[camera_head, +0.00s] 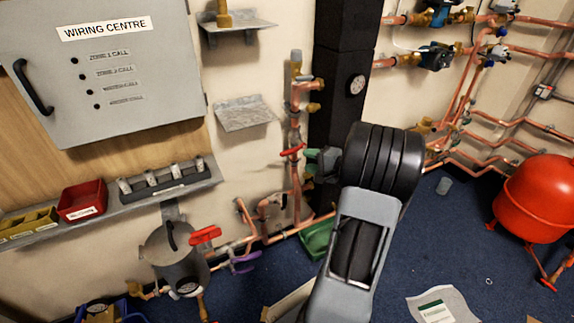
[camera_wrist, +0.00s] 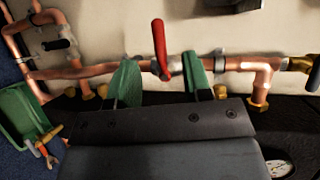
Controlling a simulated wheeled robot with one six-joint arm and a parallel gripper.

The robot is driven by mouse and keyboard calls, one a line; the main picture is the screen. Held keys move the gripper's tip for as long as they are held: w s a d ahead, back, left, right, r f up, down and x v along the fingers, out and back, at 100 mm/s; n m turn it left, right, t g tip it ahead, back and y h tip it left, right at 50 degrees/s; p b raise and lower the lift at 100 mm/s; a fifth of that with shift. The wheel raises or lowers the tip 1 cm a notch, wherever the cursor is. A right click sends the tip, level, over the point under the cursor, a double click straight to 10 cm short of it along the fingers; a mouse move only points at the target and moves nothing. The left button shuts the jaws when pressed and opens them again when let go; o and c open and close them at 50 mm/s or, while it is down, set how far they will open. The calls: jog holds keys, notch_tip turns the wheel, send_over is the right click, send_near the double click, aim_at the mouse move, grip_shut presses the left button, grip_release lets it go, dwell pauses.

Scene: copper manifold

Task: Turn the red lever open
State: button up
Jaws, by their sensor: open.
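The red lever (camera_head: 292,150) sits on a valve in the upright copper pipe (camera_head: 295,185) on the wall, and it sticks out to the left, across the pipe. In the wrist view the red lever (camera_wrist: 160,45) points up from its valve, roughly square to the copper pipe (camera_wrist: 92,71). My gripper (camera_head: 314,160) is just right of the lever in the head view. In the wrist view my gripper (camera_wrist: 159,80) is open, with one green finger on each side of the lever's valve and a gap to the lever. I cannot tell whether the fingers touch the pipe.
A second red lever (camera_head: 205,235) and a purple lever (camera_head: 244,258) are lower left, beside a grey pot (camera_head: 172,255). A black column (camera_head: 340,90) stands close behind my arm. A green tray (camera_head: 316,238) lies on the floor. Shelf brackets (camera_head: 243,113) jut out to the left.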

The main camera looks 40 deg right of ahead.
aim_at(293, 152)
jog(key=shift+m+t+h, duration=0.5)
jog(key=shift+h, duration=0.1)
jog(key=d+x, duration=0.1)
jog(key=x, duration=0.3)
jog(key=f+b+x, duration=0.1)
jog(key=x, duration=0.3)
jog(key=d+x, duration=0.1)
jog(key=x, duration=0.3)
jog(key=shift+w+d+f, duration=0.25)
jog(key=shift+w, duration=0.35)
grip_shut()
jog(key=shift+b, duration=0.3)
